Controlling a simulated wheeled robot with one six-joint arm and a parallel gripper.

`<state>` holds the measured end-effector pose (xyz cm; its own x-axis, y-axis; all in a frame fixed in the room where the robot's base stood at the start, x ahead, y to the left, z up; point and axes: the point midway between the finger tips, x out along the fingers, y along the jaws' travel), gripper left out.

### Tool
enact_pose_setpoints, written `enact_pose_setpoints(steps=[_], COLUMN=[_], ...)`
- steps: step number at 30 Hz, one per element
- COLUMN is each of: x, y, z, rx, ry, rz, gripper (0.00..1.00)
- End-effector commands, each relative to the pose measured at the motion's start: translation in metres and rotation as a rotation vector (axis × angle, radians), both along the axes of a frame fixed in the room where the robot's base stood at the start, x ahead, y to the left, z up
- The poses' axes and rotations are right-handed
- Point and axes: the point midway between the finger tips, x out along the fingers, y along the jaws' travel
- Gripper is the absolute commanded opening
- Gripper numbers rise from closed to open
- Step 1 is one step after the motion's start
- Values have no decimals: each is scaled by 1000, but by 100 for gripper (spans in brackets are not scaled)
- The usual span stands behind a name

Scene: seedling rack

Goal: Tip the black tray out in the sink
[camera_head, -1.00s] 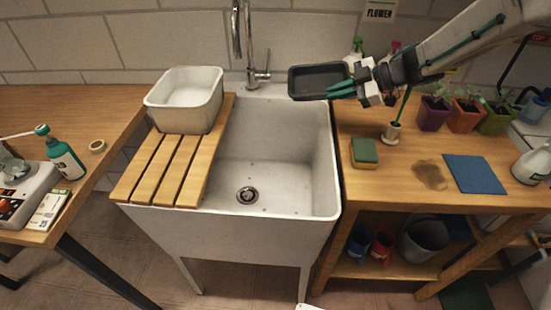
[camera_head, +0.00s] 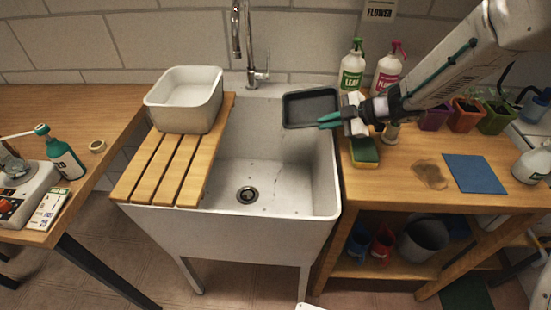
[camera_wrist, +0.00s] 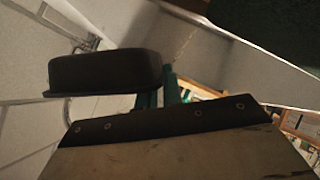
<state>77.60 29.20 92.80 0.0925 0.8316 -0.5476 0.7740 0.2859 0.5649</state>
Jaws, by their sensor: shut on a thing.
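The black tray (camera_head: 311,108) is over the back right part of the white sink (camera_head: 270,185), its inside facing the head camera. My gripper (camera_head: 333,121), with green fingers, is shut on the tray's right side. In the wrist view the tray (camera_wrist: 105,72) shows from its outer side, with the green fingers (camera_wrist: 160,92) at its right end. The sink's drain (camera_head: 247,195) is clear, with a few dark specks on the basin floor around it. I see no contents in the tray.
A wooden slatted board (camera_head: 170,165) covers the sink's left part, with a white tub (camera_head: 185,98) at its back. The tap (camera_head: 250,45) stands behind. Right of the sink are a sponge (camera_head: 364,152), bottles (camera_head: 352,65) and a blue mat (camera_head: 474,174).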

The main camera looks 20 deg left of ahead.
Motion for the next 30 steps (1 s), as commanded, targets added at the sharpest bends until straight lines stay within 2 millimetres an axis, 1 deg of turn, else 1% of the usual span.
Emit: enact_pose_setpoints(steps=[19, 30], x=[-17, -25], y=[7, 8], z=[-2, -5], rx=[-18, -32], ry=[-54, -95], rz=[-1, -1], gripper=[0, 0])
